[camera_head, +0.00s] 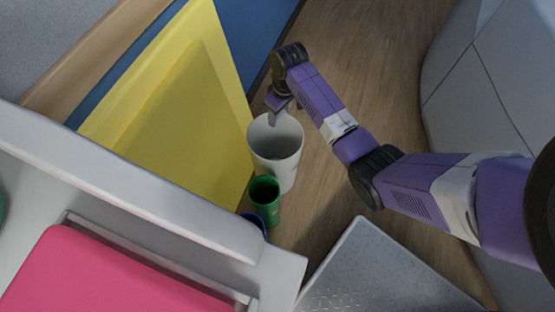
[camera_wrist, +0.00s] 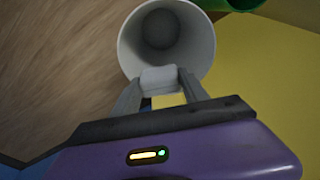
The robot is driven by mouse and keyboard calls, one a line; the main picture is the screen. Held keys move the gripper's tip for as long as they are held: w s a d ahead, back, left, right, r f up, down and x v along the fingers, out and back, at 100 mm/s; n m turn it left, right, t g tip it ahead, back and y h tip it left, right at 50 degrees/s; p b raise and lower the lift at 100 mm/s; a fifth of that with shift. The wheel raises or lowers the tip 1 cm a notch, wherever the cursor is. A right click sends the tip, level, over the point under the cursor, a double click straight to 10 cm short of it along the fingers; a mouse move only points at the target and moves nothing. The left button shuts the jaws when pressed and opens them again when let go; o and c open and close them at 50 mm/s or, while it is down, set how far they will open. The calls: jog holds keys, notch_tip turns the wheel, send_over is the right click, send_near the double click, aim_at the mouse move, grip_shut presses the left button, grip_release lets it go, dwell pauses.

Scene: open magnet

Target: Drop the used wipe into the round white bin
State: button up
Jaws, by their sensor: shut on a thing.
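The round white bin (camera_head: 278,170) stands on the wooden floor, upright and open at the top. In the wrist view its rim and inside wall (camera_wrist: 204,45) show, with a round grey bottom and nothing clear lying in it. My gripper (camera_head: 279,112) is above the bin's far side in the head view. In the wrist view my gripper (camera_wrist: 159,86) is shut on a small pale grey-white piece, the used wipe (camera_wrist: 159,77), which overlaps the bin's near rim. Its height above the rim is hard to tell.
A green bin (camera_head: 266,205) stands close beside the white one, with a blue bin (camera_head: 257,222) partly hidden behind a pale ledge. A yellow panel (camera_head: 160,110) is to the left. A white housing (camera_head: 490,80) is at right. Bare wooden floor (camera_head: 345,45) lies beyond.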

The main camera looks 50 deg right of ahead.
jog(key=shift+f+b, duration=1.3)
jog(key=shift+f, duration=0.2)
jog(key=o, duration=1.4)
jog(key=shift+r, duration=0.15)
jog(key=r+p, duration=0.1)
jog(key=r, duration=0.4)
jog(key=s+r+p, duration=0.1)
jog(key=r, duration=0.1)
jog(key=shift+r+p, duration=0.3)
